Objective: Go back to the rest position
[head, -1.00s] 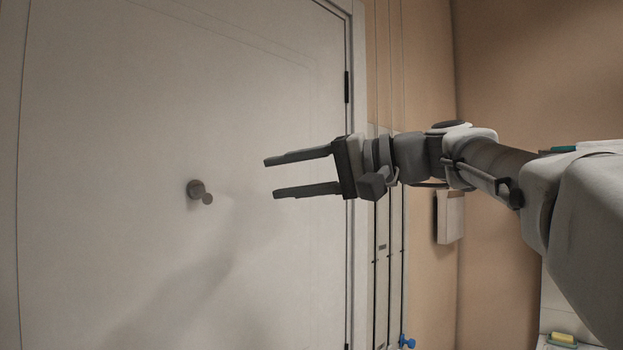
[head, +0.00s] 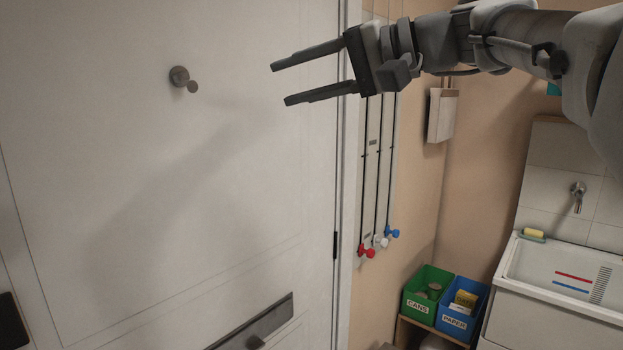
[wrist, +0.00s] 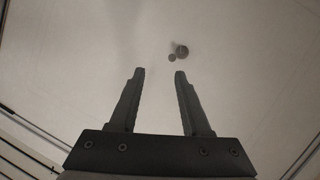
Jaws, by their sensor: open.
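My gripper (head: 279,83) is open and empty at the top middle of the head view. Its two dark fingers point left, in front of a white door (head: 210,200). In the wrist view, my gripper (wrist: 158,72) shows both fingers apart with nothing between them. A round grey door knob (head: 183,78) is on the door, left of the fingertips and apart from them. The knob (wrist: 181,51) also shows in the wrist view, just beyond the fingertips.
Pipes with red and blue valves (head: 367,250) run down the wall right of the door. A green cans bin (head: 418,303) and a blue paper bin (head: 456,321) stand lower right. A white sink (head: 540,262) is at the right edge. A dark plate (head: 262,322) is low on the door.

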